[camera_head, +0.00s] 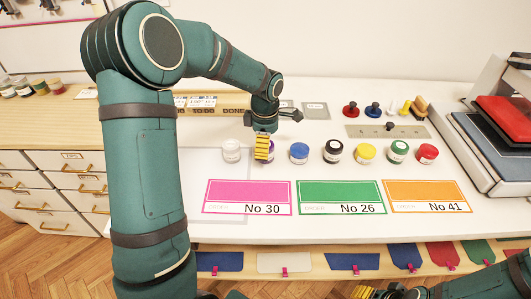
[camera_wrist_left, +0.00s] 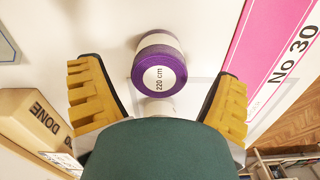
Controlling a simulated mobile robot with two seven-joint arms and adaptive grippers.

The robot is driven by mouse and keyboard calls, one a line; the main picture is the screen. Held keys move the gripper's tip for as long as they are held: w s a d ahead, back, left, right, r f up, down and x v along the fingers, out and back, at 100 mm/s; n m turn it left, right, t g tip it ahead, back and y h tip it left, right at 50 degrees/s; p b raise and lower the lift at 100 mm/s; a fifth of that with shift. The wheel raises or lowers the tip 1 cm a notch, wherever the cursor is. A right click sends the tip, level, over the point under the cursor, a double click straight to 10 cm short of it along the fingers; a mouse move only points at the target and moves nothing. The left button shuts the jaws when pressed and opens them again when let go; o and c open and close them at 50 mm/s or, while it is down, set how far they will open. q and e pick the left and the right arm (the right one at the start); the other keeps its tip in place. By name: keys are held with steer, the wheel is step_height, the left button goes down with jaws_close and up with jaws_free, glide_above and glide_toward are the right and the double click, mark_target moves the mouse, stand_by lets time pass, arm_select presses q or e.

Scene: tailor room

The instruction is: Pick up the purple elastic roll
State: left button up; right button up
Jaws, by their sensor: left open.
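The purple elastic roll (camera_wrist_left: 160,68) shows in the left wrist view, purple with a white band and a "220 cm" label. It stands on the white table, ahead of and between the two yellow fingers of my left gripper (camera_wrist_left: 158,95). The fingers are wide apart, with clear space on both sides of the roll. In the head view my left gripper (camera_head: 263,147) hangs low at the row of rolls and hides most of the purple one. Part of my right gripper (camera_head: 365,292) shows at the bottom edge; its opening is unclear.
A white roll (camera_head: 231,150) stands left of my left gripper and a blue roll (camera_head: 299,152) to its right, with several more beyond. A pink No 30 card (camera_head: 248,191) lies in front. A wooden TO DO / DONE box (camera_head: 235,101) stands behind.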

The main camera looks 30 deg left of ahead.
arm_select(q)
step_height(320, 180, down, 2)
steer(key=shift+f, duration=0.25)
steer(key=shift+r, duration=0.1)
steer(key=shift+c, duration=0.4)
steer(key=c, duration=1.2)
steer(key=shift+o, duration=0.2)
